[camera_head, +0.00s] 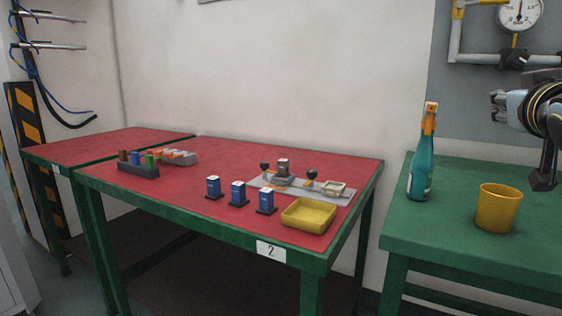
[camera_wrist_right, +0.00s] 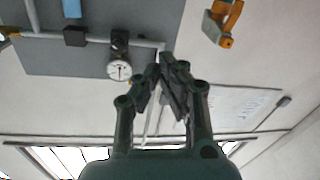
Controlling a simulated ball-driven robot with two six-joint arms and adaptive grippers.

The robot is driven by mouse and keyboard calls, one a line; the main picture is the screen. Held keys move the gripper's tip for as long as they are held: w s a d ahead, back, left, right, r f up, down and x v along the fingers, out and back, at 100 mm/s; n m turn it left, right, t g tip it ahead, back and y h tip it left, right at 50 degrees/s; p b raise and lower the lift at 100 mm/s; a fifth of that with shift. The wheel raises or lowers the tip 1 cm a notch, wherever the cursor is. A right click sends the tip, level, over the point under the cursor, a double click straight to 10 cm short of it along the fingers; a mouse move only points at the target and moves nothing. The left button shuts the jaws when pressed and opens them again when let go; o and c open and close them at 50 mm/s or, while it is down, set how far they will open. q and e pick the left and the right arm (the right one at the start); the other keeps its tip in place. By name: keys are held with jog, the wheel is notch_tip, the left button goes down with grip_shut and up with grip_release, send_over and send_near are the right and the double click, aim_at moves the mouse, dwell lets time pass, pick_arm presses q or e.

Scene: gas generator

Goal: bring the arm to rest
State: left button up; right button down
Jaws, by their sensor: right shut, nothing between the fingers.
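My right gripper (camera_wrist_right: 160,62) is shut and empty in the right wrist view, its two dark fingers meeting at the tips. The wall and ceiling show behind it, and nothing is between the fingers. In the head view, part of my right arm (camera_head: 545,108) enters at the right edge, raised above the green table, and is partly cut off by the frame. It is apart from the yellow cup (camera_head: 497,209) and the teal bottle (camera_head: 421,160) below and to its left. My left gripper is not in view.
The green table (camera_head: 410,244) stands at right. The red-topped table (camera_head: 190,207) holds several blue boxes (camera_head: 238,192), a yellow tray (camera_head: 284,224) and a grey fixture plate (camera_head: 330,195). A pressure gauge (camera_head: 519,14) is on the wall, also in the wrist view (camera_wrist_right: 119,70).

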jog(key=s+a+f+n+g+y, duration=0.1)
jog(key=s+a+f+g, duration=0.1)
jog(key=s+f, duration=0.45)
jog(key=s+a+f+g+y, duration=0.2)
jog(key=s+f+g, duration=0.1)
jog(key=f, duration=0.6)
jog(key=s+a+f+n+g+y, duration=0.1)
jog(key=s+a+f+g, duration=0.1)
jog(key=s+f, duration=0.45)
jog(key=s+a+f+n+g+y, duration=0.1)
jog(key=s+a+f+g, duration=0.2)
jog(key=s+f, duration=0.45)
jog(key=s+a+f+g+y, duration=0.1)
jog(key=s+a+f+g, duration=0.25)
jog(key=s, duration=0.65)
jog(key=s+d+f, duration=0.1)
jog(key=d+f, duration=0.1)
jog(key=f, duration=1.1)
jog(key=s+d+f, duration=0.1)
jog(key=d+f, duration=0.1)
jog(key=f, duration=1.1)
jog(key=s+f+g, duration=0.2)
jog(key=s+f, duration=1.3)
jog(key=s, duration=0.4)
jog(key=shift+d+f, duration=0.25)
jog(key=shift+d, duration=0.1)
jog(key=shift+s, duration=0.1)
